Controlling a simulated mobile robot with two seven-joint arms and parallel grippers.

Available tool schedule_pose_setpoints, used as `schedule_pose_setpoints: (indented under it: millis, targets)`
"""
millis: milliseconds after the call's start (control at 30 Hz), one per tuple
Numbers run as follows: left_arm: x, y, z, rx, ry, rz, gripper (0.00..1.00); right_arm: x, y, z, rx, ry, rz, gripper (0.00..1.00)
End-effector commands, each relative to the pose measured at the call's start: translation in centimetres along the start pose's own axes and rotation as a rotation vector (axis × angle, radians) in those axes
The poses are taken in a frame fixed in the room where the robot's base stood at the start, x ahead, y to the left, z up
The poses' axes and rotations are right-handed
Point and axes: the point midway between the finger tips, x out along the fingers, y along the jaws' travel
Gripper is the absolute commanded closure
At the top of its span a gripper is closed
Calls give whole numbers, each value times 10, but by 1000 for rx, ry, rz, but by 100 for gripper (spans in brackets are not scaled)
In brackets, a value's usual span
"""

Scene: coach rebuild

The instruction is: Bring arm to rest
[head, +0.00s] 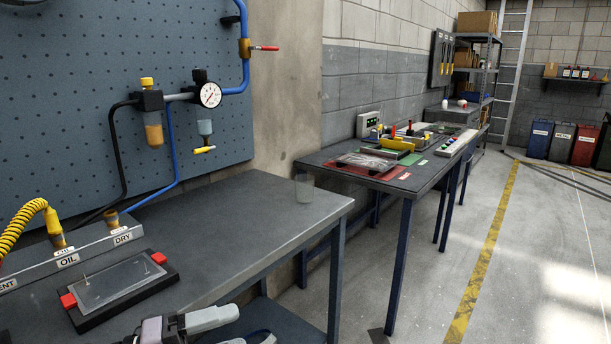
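Part of my own arm (185,326), grey and dark with a pale rounded piece, shows at the bottom edge, left of centre, in front of the near workbench (235,215). The frame's lower edge cuts it off. It appears to be my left arm, though the frame does not make this certain. My other arm is not in view.
The near bench holds a black fixture (120,287) with red clamps, a labelled rack (75,255) and a clear cup (304,188) near its back edge. A second bench (415,178) stands beyond, with trays and tools. The floor (535,250) at right is clear.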

Motion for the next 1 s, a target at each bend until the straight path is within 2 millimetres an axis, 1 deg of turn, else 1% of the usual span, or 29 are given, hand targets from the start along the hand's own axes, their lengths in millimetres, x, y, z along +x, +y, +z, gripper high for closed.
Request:
schedule_pose_setpoints:
  millis: [33,133,233,267,367,400,467,500,533,600,700,800,833,900,1000]
  targets:
    - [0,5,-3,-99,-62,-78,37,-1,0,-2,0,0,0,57]
    - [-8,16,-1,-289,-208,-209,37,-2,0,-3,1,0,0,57]
    - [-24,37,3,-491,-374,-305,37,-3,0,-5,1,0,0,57]
    - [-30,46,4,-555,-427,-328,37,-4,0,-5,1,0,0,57]
    - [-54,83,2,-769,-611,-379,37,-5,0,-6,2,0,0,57]
    - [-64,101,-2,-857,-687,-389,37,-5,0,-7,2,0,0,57]
    - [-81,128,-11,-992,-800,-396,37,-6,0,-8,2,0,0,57]
    - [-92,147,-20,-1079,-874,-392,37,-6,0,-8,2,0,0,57]
    - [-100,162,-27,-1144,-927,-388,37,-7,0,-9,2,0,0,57]
    - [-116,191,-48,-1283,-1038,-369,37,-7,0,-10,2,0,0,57]
    - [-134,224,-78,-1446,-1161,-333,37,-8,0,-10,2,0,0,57]
    - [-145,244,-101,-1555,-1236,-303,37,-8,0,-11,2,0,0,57]
    - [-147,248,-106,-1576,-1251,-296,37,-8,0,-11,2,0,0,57]
    - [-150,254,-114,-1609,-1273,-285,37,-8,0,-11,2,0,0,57]
    - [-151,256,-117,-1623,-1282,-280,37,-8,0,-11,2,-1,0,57]
